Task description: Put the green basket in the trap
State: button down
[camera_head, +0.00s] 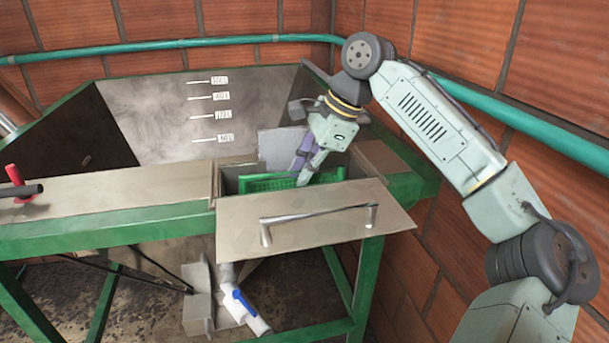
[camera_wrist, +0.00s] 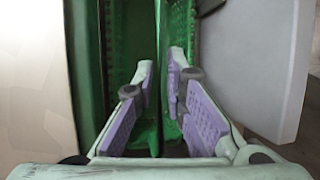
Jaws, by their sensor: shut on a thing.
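The green basket (camera_head: 268,183) sits low in the open trap (camera_head: 226,186), a rectangular opening in the metal bench. My gripper (camera_head: 305,168) reaches down into the right part of the opening. In the wrist view, the gripper (camera_wrist: 164,95) has its purple-padded fingers on either side of a green basket wall (camera_wrist: 148,68), shut on it. More of the basket's perforated green side (camera_wrist: 182,45) shows to the right of that wall. The basket's underside and whether it rests on the trap's floor are hidden.
The trap's front panel with a metal handle (camera_head: 318,218) lies in front of the opening. A grey upright plate (camera_head: 281,149) stands behind it. The marked hopper wall (camera_head: 165,115) rises at the back left. A red-handled lever (camera_head: 14,175) is at far left.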

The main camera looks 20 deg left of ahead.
jog(key=shift+f, duration=0.8)
jog(key=c, duration=1.6)
grip_release()
jog(key=shift+f, duration=0.1)
jog(key=shift+c, duration=0.2)
jog(key=b+v, duration=0.1)
jog(key=v, duration=1.1)
